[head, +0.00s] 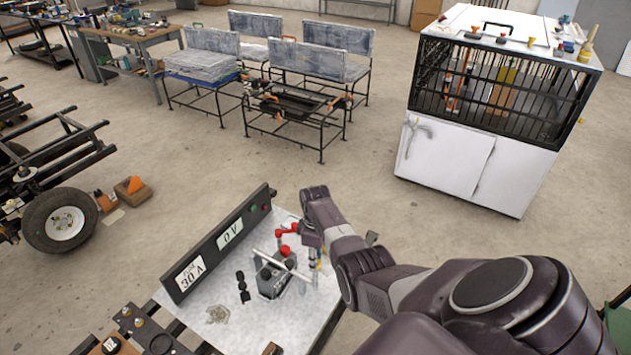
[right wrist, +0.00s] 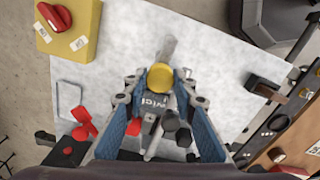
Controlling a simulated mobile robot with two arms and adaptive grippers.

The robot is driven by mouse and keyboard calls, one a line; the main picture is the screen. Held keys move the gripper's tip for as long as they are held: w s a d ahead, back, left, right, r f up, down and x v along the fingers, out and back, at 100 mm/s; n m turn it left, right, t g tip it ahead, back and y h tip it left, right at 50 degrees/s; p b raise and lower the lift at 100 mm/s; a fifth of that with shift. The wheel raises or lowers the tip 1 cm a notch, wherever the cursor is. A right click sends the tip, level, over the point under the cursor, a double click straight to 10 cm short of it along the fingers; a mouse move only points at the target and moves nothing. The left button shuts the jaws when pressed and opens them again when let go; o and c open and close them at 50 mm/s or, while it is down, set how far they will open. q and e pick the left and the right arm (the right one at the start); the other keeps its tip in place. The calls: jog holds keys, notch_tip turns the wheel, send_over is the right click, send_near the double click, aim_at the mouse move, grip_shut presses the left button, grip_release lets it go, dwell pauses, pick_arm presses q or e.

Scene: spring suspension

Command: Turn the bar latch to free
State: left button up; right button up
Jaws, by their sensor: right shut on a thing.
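My right gripper (head: 313,246) reaches down over the right part of a white board (head: 212,292). In the right wrist view my gripper (right wrist: 160,88) has its two blue-padded fingers on either side of a grey piece with a round yellow top (right wrist: 160,76), which I take to be the bar latch; it is shut on that piece. A grey bar runs along below the yellow top, but which way the latch is turned is unclear. In the head view the fingers hide most of the latch. My left gripper is not in view.
A dark upright panel (head: 222,240) edges the board's back left. A grey device (head: 272,281) and red handles (head: 287,231) stand close by. The right wrist view shows a yellow box (right wrist: 75,40) with a red knob.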

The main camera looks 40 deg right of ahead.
jog(key=shift+w+r, duration=0.1)
jog(key=shift+w, duration=0.05)
jog(key=o, duration=1.1)
jog(key=shift+o, duration=0.3)
notch_tip(320, 180, up, 12)
